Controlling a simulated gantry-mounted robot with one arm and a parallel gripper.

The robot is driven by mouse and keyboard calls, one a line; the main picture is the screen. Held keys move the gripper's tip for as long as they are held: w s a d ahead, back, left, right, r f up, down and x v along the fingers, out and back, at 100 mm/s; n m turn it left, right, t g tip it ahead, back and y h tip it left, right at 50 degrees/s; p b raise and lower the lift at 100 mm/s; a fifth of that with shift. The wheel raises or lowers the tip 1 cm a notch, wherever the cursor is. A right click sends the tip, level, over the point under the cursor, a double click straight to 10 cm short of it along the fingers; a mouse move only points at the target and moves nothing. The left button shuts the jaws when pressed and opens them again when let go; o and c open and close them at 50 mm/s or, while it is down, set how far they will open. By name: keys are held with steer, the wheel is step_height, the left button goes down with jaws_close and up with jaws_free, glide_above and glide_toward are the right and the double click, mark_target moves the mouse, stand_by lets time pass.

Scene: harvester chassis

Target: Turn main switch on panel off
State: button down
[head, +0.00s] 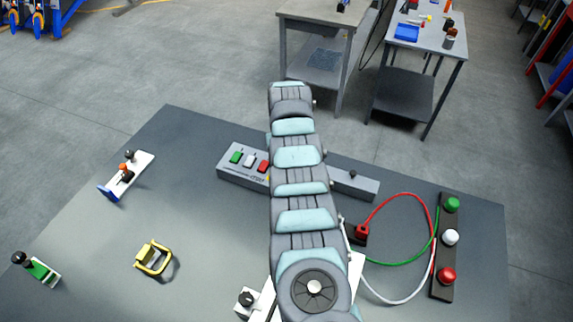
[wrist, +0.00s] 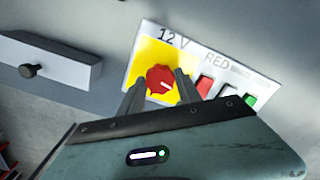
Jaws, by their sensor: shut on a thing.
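The main switch is a round red knob (wrist: 160,76) with a white mark, on a yellow square under a "12 V" label in the wrist view. My gripper (wrist: 160,83) has one finger on each side of the knob and is shut on it. The panel (head: 232,178) is a long grey box on the table in the head view. Its green (head: 237,157), white (head: 249,160) and red (head: 263,166) switches show left of my arm. The knob and my gripper are hidden behind my arm there.
Right of my arm are a red plug (head: 361,233) with looping cables and a strip with a green, a white and a red knob (head: 447,274). A yellow-handled part (head: 153,257) lies at the left. The dark table (head: 205,225) is bare between these.

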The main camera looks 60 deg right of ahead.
steer(key=shift+n, duration=0.9)
steer(key=c, duration=0.8)
jaws_free()
steer(key=shift+c, duration=0.2)
steer(key=shift+r, duration=0.1)
step_height(320, 180, up, 11)
steer(key=shift+f, duration=0.2)
